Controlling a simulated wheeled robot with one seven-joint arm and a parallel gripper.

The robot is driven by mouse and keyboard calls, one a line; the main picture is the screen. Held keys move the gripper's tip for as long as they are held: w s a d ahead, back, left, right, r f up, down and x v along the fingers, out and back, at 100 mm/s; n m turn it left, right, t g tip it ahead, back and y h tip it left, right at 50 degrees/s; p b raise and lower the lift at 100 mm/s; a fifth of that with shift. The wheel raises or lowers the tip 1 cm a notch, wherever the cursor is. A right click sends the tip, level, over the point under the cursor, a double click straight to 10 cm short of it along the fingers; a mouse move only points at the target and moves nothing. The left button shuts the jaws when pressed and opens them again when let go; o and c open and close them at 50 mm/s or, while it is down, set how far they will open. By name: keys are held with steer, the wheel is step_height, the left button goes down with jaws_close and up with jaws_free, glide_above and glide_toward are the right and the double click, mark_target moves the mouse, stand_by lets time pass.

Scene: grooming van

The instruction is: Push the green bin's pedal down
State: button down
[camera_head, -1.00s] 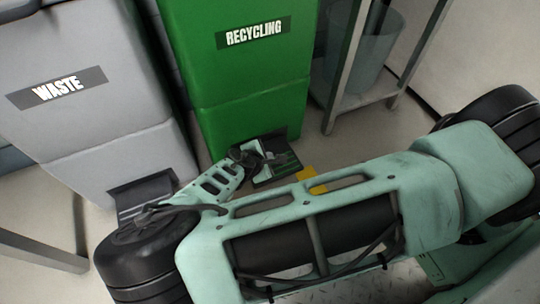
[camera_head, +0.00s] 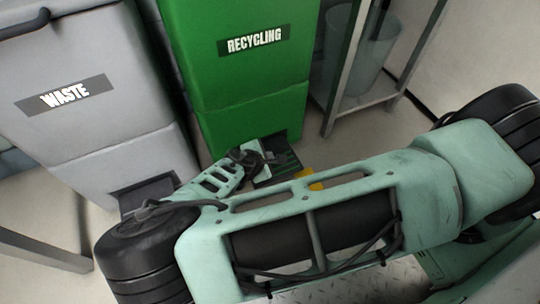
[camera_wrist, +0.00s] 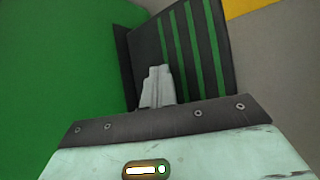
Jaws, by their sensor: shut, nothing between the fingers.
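The green bin (camera_head: 245,75), labelled RECYCLING, stands upright behind my arm in the head view. Its pedal (camera_head: 286,163), a dark plate with green stripes, sits low at the bin's front. In the wrist view the striped pedal (camera_wrist: 192,45) stands just beyond my fingertips, with the green bin wall (camera_wrist: 60,60) to the left. My gripper (camera_wrist: 158,72) is shut and empty, its tips overlapping the pedal's lower part in the picture. I cannot tell whether they touch it. In the head view my gripper (camera_head: 262,158) is beside the pedal, partly covering it.
A grey bin (camera_head: 95,125) labelled WASTE stands left of the green bin, with its own dark pedal recess (camera_head: 145,190). A metal rack (camera_head: 345,105) holding a translucent bucket (camera_head: 365,50) stands to the right. A yellow patch (camera_head: 317,182) is on the floor near the pedal.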

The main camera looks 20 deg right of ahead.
steer(key=shift+r+p, duration=0.55)
steer(key=shift+r, duration=0.15)
step_height(320, 180, up, 5)
steer(key=p, duration=0.5)
stand_by(0.6)
